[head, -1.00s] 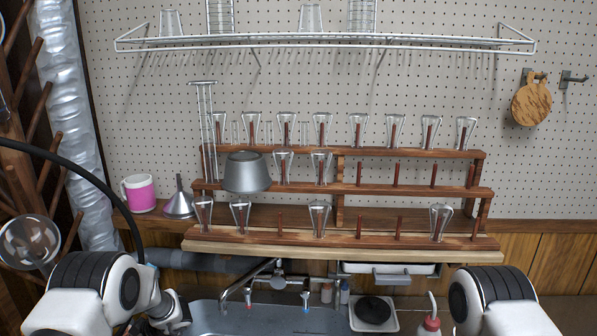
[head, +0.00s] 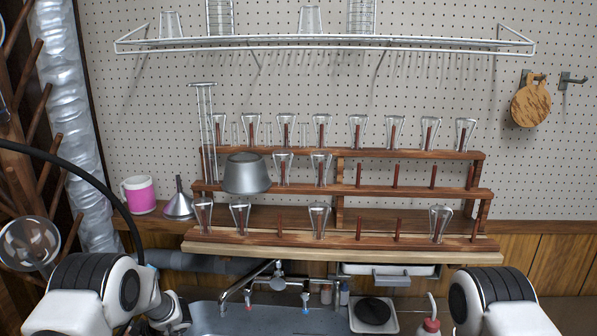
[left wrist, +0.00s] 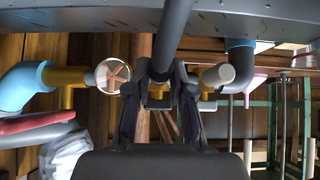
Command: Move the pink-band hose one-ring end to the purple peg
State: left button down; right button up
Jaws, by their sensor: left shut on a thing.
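In the left wrist view, my left gripper (left wrist: 160,78) is shut with its two dark fingers around the lower end of a dark grey tube (left wrist: 174,30). The tube runs up from the fingers to the top edge. I cannot tell whether it is the pink-band hose; no pink band or ring end shows on it. A pink funnel-shaped part (left wrist: 255,80) hangs to the right of the fingers, apart from them. I cannot make out a purple peg in either view. My right gripper is out of view.
Under the basin (head: 255,318), the left wrist view shows a blue pipe elbow (left wrist: 25,85), a round disc with a red cross (left wrist: 113,76), a white pipe end (left wrist: 217,75), a dark grey elbow (left wrist: 241,60) and a green frame (left wrist: 272,125). A red hose (left wrist: 35,122) lies at left.

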pick_arm(q)
jog(key=shift+d, duration=0.15)
jog(key=shift+s+d+p, duration=0.15)
jog(key=shift+d+p, duration=0.1)
jog(key=shift+d, duration=1.2)
jog(key=shift+s+d+p, duration=0.1)
jog(key=shift+d+p, duration=0.1)
jog(key=shift+d, duration=1.2)
